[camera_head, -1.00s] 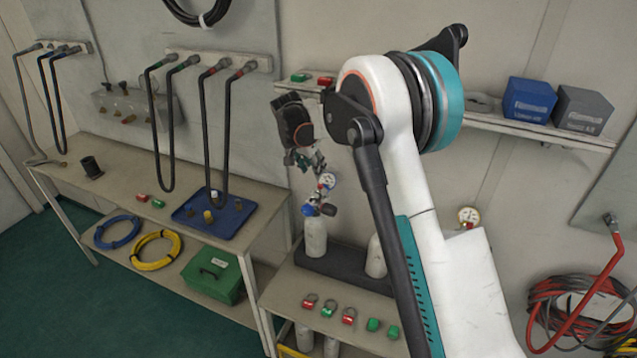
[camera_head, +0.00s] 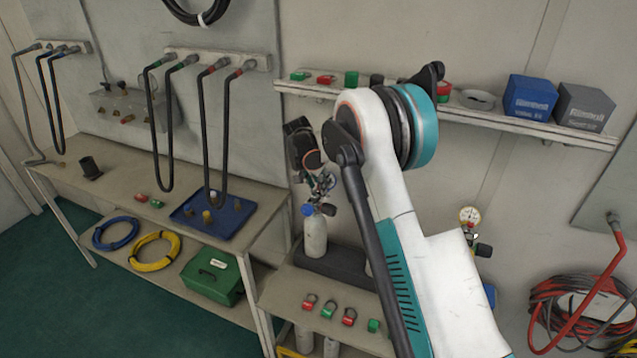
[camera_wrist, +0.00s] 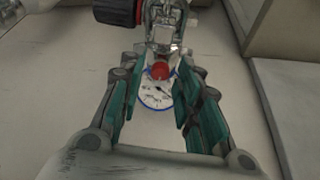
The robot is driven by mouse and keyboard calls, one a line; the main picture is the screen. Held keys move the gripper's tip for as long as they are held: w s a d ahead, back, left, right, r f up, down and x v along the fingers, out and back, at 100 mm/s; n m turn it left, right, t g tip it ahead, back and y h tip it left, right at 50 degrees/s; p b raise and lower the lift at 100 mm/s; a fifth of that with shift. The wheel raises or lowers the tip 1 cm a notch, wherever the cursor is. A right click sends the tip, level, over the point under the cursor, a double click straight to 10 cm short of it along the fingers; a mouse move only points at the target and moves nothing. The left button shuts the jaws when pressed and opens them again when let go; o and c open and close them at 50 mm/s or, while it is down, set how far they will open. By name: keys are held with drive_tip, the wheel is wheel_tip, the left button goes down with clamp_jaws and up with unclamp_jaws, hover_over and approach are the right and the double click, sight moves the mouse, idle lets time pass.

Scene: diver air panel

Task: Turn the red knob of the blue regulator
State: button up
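The blue regulator (camera_head: 308,209) sits on top of a white cylinder (camera_head: 315,237) in the head view. My gripper (camera_head: 322,183) is just above it and hides most of its gauge. In the wrist view, a small round red knob (camera_wrist: 160,70) lies between my two fingers, in front of a white gauge with a blue rim (camera_wrist: 157,97). My gripper (camera_wrist: 160,92) is open, with a finger on each side of the knob. I cannot tell whether either finger touches it. Metal fittings show just above the knob.
A black cylindrical part with a red band (camera_wrist: 118,10) is close at the upper left of the wrist view. Behind the arm, a wall shelf (camera_head: 560,132) carries boxes. A second gauge (camera_head: 470,215) is to the right. Padlocks (camera_head: 329,309) lie on the bench front.

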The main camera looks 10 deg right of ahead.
clamp_jaws()
drive_tip(key=shift+n+b, duration=0.3)
drive_tip(key=shift+n, duration=0.5)
drive_tip(key=shift+o, duration=2.1)
unclamp_jaws()
drive_tip(key=v, duration=1.2)
drive_tip(key=shift+s+d, duration=0.2)
drive_tip(key=shift+d, duration=0.05)
